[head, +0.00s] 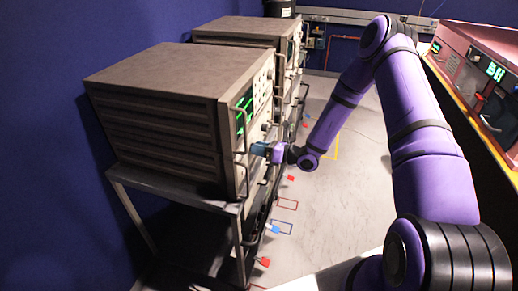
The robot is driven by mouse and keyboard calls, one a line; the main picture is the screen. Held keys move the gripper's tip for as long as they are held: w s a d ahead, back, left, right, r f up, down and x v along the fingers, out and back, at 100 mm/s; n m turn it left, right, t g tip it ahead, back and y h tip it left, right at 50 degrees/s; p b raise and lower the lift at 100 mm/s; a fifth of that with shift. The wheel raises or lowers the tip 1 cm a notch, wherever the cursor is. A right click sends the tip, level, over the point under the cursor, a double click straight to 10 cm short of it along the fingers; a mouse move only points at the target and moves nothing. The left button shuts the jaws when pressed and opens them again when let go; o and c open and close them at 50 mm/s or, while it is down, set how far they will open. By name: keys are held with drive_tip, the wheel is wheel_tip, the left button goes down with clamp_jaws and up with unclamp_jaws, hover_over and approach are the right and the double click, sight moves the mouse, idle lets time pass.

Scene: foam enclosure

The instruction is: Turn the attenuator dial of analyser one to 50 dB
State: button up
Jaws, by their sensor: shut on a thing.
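The nearest analyser (165,95) is a large beige-brown box on a grey metal stand, its front panel facing right and seen at a steep slant. A green-lit screen (244,112) shows on that panel. My gripper (257,149) is at the lower part of this panel, reaching in from the right, and its fingers are shut on a dial there. The dial itself, its scale and its setting are hidden by the gripper and the slant. No label shows which analyser is number one.
A second analyser (240,30) stands behind the first. The grey stand (160,184) has a rail and several red and blue tags low along its front. A pinkish cabinet (482,52) with a green display is at the right. The pale floor (345,190) between is largely clear.

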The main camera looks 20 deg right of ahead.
idle(0.3)
drive_tip(key=o, duration=0.9)
drive_tip(key=v, duration=1.1)
drive_tip(key=shift+w, duration=0.1)
